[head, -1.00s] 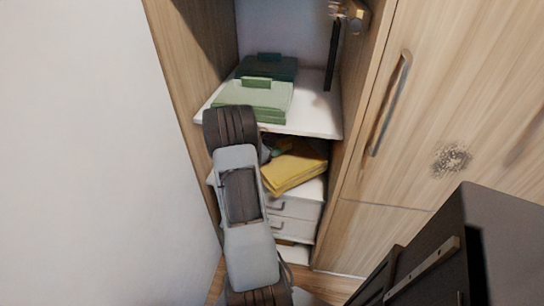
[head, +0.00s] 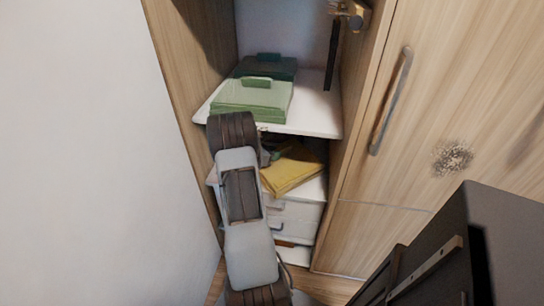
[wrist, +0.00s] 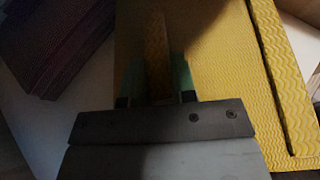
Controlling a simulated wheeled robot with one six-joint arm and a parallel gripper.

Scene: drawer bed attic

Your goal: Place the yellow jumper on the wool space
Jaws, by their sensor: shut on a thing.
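The yellow jumper (head: 292,172) is a folded, flat bundle in the lower shelf opening of the wooden wardrobe, partly behind my arm. In the wrist view the jumper (wrist: 215,60) shows a wavy knit pattern and fills the middle and right. My gripper (wrist: 157,78) has its green-tipped fingers closed on a raised fold of it. In the head view my arm hides the gripper. No wool space can be told apart by a label; I cannot tell which spot it is.
Light green (head: 252,98) and dark green (head: 268,68) folded items lie on the upper white shelf (head: 315,115). White drawers (head: 295,220) are below the jumper. A dark purplish item (wrist: 55,40) lies left of the jumper. A wooden door (head: 440,100) stands right.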

